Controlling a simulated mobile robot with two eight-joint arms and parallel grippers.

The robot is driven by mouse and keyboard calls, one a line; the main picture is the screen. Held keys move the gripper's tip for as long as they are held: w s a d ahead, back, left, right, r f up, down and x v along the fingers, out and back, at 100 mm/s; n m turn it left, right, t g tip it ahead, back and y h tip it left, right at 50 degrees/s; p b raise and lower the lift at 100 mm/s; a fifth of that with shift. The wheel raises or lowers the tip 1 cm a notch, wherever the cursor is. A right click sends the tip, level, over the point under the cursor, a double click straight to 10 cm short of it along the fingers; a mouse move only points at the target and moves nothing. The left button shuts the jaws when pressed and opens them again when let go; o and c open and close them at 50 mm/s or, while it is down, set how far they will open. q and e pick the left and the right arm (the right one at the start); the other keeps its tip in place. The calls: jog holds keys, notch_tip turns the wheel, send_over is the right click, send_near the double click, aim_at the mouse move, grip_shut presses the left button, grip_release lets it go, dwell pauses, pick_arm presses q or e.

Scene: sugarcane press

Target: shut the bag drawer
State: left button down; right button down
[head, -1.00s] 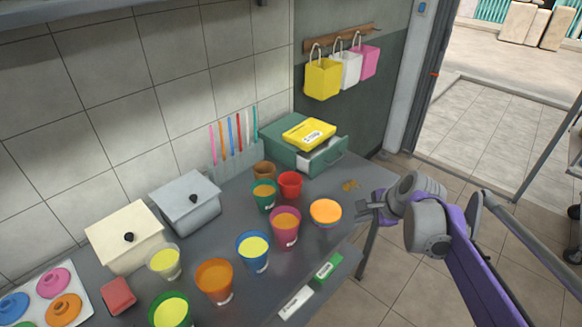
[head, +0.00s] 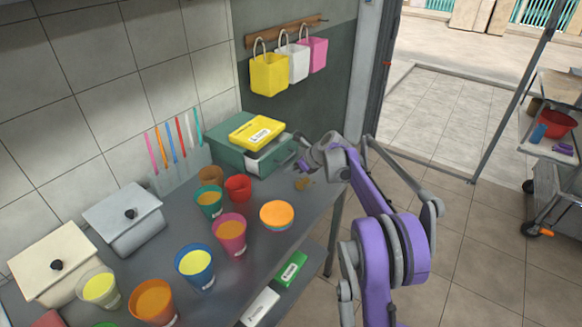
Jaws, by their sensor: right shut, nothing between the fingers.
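The bag drawer is part of a green box (head: 229,156) at the back end of the counter. Its white-lined drawer (head: 264,161) stands partly open, with its front toward the right. A yellow packet (head: 257,132) lies on top of the box. My right gripper (head: 302,166) is at the right end of the drawer, close by its front. It hides part of the drawer front and handle, and I cannot tell whether it touches them. It is shut and empty. My left gripper is out of view.
Cups stand on the counter, including a red cup (head: 238,188) and an orange-topped bowl (head: 277,215) near the drawer. Small brown pieces (head: 303,183) lie below my right gripper. Yellow, white and pink bags hang from a wall rack (head: 285,31). A cart (head: 556,180) stands at the right.

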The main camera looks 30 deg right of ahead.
jog(key=x, duration=0.4)
jog(key=w, duration=0.2)
jog(key=w+a, duration=0.1)
jog(key=shift+w+a+f, duration=0.15)
jog(key=shift+f, duration=0.15)
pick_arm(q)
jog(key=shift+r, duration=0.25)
pick_arm(e)
jog(key=shift+w+a, duration=0.2)
jog(key=shift+w, duration=0.3)
